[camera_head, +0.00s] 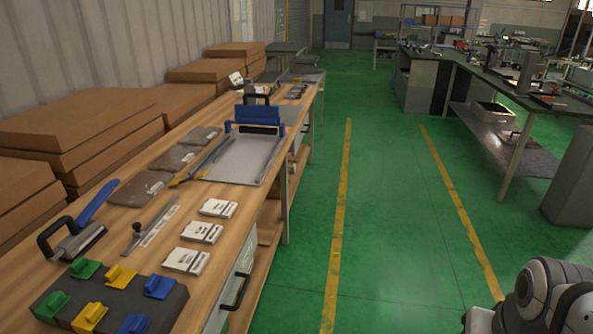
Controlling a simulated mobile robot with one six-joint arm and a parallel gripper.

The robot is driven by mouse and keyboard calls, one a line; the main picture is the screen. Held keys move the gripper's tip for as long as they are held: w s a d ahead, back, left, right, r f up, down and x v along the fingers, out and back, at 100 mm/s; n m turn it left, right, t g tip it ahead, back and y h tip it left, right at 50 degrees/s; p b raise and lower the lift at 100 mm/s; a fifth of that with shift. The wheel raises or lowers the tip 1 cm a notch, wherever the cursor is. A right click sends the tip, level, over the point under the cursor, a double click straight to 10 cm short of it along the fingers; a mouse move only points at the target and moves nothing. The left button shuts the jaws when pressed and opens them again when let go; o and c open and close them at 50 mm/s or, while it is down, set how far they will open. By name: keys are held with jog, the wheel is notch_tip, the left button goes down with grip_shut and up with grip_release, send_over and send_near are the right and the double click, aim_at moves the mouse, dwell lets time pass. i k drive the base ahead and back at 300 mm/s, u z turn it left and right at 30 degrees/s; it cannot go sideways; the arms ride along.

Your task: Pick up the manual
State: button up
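Three small white printed items lie in a row along the front edge of the wooden workbench (150,235): a near one (186,260), a middle one (201,232) and a far one (217,208). They look like booklets or flat boxes, and their print is too small to read. I cannot tell which, if any, is the manual. Part of my arm shows in the lower right corner, over the floor and apart from the bench. My gripper is not in view.
A dark block with coloured clips (110,300), a blue-handled tool (85,225), grey bags (140,188) and a tray with a blue bar (240,158) lie on the bench. Cardboard boxes (80,130) line the wall. The green floor (385,220) is clear.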

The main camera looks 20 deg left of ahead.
aim_at(224, 209)
jog(key=u, duration=0.15)
jog(key=i, duration=1.55)
jog(key=u, duration=1.1)
jog(key=i, duration=1.2)
jog(key=u, duration=0.7)
jog(key=i, duration=0.3)
jog(key=u, duration=0.4)
